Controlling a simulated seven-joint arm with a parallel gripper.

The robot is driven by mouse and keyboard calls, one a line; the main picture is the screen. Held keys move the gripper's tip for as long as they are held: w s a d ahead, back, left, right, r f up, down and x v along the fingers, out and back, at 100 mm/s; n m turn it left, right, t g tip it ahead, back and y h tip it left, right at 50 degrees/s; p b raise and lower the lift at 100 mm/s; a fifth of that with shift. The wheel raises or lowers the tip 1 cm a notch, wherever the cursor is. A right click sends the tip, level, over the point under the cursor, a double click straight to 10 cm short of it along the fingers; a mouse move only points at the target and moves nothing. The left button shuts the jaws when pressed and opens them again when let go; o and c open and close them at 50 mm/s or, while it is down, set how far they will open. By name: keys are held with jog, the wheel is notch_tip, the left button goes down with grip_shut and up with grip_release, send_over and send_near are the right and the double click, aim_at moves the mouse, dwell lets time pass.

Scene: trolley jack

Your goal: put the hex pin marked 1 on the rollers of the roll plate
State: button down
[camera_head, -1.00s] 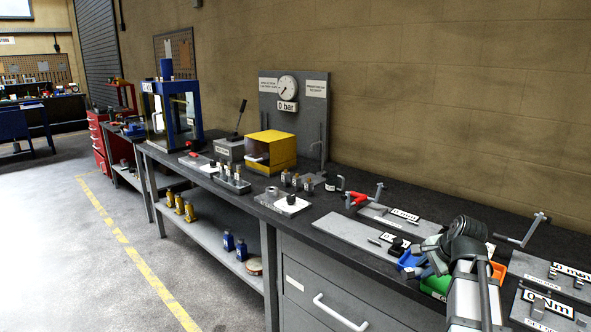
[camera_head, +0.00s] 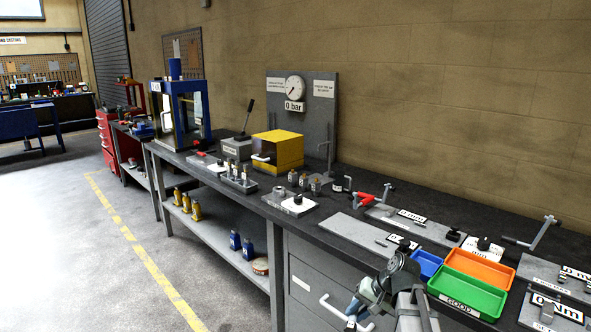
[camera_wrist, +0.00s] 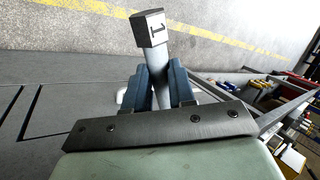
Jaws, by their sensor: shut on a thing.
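The hex pin marked 1 (camera_wrist: 149,30) is in my gripper in the wrist view, with its dark hex head and white "1" beyond the fingertips. Its pale shaft (camera_wrist: 155,65) lies between the two blue fingers. My gripper (camera_wrist: 160,85) is shut on this shaft. In the head view my gripper (camera_head: 357,306) is low at the front of the bench, before the grey drawers. Two flat grey plates, a front one (camera_head: 352,231) and a rear one (camera_head: 432,230), lie on the bench top with small labels. I cannot tell which is the roll plate; no rollers are clearly visible.
Blue (camera_head: 427,264), orange (camera_head: 480,267) and green (camera_head: 466,294) trays stand right of the plates. A clamp with red handle (camera_head: 365,198) is behind them. Farther left are a yellow box (camera_head: 277,150) and a blue press (camera_head: 181,115). A drawer handle (camera_head: 345,312) is close to my gripper.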

jog(key=s+f+n+g, duration=0.1)
jog(key=s+f+n, duration=0.2)
jog(key=s+f, duration=0.2)
jog(key=shift+s+a+f+n+g, duration=0.3)
jog(key=shift+s+f+n+g, duration=0.1)
jog(key=shift+f, duration=0.25)
jog(key=shift+d, duration=0.1)
jog(key=s+d+r+m+t+h, duration=0.1)
jog(key=s+d+r+m+t, duration=0.2)
jog(key=d+r, duration=0.45)
jog(key=s+d+r+m+h, duration=0.15)
jog(key=d+r+m, duration=0.25)
jog(key=d, duration=0.6)
jog(key=s+d+r+m+t, duration=0.2)
jog(key=s+d+r+m, duration=0.25)
jog(key=d, duration=0.35)
jog(key=w+d+r+m+h, duration=0.2)
jog(key=w+d+m, duration=0.2)
jog(key=d, duration=0.5)
jog(key=w+d+r+m+h, duration=0.3)
jog(key=w+d+m, duration=0.2)
jog(key=d, duration=0.5)
jog(key=w+d+r+m+h, duration=0.2)
jog(key=d+m, duration=0.4)
jog(key=d, duration=0.3)
jog(key=shift+w+d+r+g, duration=0.35)
jog(key=shift+w+r, duration=0.2)
jog(key=shift+w, duration=0.7)
jog(key=shift+f+m+h, duration=0.15)
jog(key=shift+m+h, duration=0.1)
